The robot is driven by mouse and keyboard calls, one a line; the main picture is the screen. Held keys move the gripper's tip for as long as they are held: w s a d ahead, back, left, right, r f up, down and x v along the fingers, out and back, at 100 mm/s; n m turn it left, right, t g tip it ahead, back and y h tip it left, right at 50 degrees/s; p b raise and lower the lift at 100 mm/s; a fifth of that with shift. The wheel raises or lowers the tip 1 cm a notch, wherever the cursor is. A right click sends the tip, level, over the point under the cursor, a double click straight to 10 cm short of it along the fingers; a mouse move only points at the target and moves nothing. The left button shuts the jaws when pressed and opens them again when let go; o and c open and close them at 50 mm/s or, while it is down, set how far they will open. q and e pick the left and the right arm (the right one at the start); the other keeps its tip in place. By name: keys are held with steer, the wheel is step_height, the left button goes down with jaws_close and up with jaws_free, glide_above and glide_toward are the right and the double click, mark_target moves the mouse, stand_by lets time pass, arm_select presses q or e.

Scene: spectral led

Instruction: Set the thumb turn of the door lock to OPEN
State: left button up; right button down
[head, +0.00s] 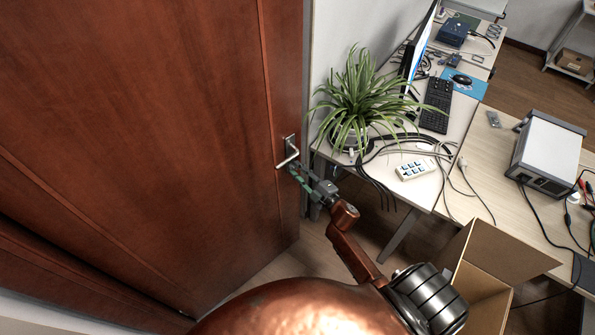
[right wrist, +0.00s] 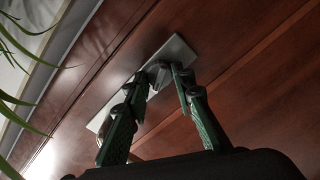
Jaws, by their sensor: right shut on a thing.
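The brown door has a metal lock plate (right wrist: 177,50) with a lever handle (head: 288,157); the lever points left in the head view. My right gripper (head: 294,172) is at the plate, just below the lever. In the right wrist view its two green-and-grey fingers (right wrist: 164,82) reach up to the plate and are shut on a small grey piece between the tips, which looks like the thumb turn (right wrist: 157,71). The fingers hide part of it and of the plate, so its exact angle and any marking cannot be read. My left gripper is not in view.
A potted plant (head: 361,98) stands on the desk right of the door, its leaves hanging near my right gripper. Cables (head: 375,170) hang off the desk edge. An open cardboard box (head: 490,275) stands at the lower right. Floor before the door is clear.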

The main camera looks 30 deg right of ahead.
steer(key=c, duration=1.6)
jaws_free()
